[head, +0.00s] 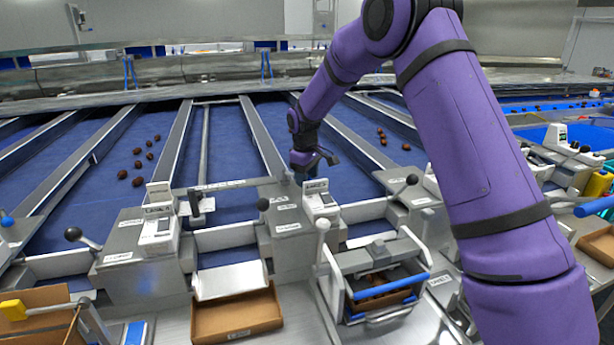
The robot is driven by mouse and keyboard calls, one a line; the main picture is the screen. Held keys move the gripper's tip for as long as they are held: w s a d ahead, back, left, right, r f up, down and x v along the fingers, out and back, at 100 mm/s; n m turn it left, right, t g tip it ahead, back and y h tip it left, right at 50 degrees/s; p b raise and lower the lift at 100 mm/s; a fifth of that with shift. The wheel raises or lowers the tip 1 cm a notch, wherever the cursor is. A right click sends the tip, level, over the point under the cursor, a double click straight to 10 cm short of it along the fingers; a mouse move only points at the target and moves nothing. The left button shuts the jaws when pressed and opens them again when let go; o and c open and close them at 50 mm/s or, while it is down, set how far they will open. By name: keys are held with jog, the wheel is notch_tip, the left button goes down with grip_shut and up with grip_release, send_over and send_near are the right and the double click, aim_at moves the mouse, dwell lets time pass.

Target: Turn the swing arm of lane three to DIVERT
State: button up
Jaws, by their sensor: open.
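My gripper (315,160) is dark and small in the head view, hanging over the lane ends just behind a grey block with a labelled screen box (319,200). It is open, and I see nothing between its fingers. A lever with a dark round knob (263,204) stands at the left of that block. A thin grey bar (205,145) lies lengthwise in the blue lane to the left, with a dark handle (195,201) near its front end. The small labels are too blurred to tell which lane is three or to read any DIVERT mark.
Another screen block (158,232) and knobbed levers (73,234) (411,179) stand along the lane ends. A cardboard tray (237,315) and a blue-handled metal bin (385,280) are in front. Dates (137,164) lie on the blue lanes, between raised grey dividers.

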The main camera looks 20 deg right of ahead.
jog(key=shift+c, duration=0.2)
grip_shut()
jog(key=a+m, duration=0.1)
jog(key=s+a+m, duration=0.1)
jog(key=m, duration=0.1)
jog(key=a+m, duration=0.1)
jog(key=shift+s+m, duration=0.25)
jog(key=shift+m, duration=0.05)
jog(key=shift+s+a+m+g, duration=0.15)
jog(key=shift+a+m+g, duration=0.15)
jog(key=shift+a+m, duration=1.2)
jog(key=shift+d+m, duration=0.2)
jog(key=shift+m, duration=0.1)
jog(key=shift+o, duration=0.2)
grip_release()
jog(key=shift+r, duration=0.1)
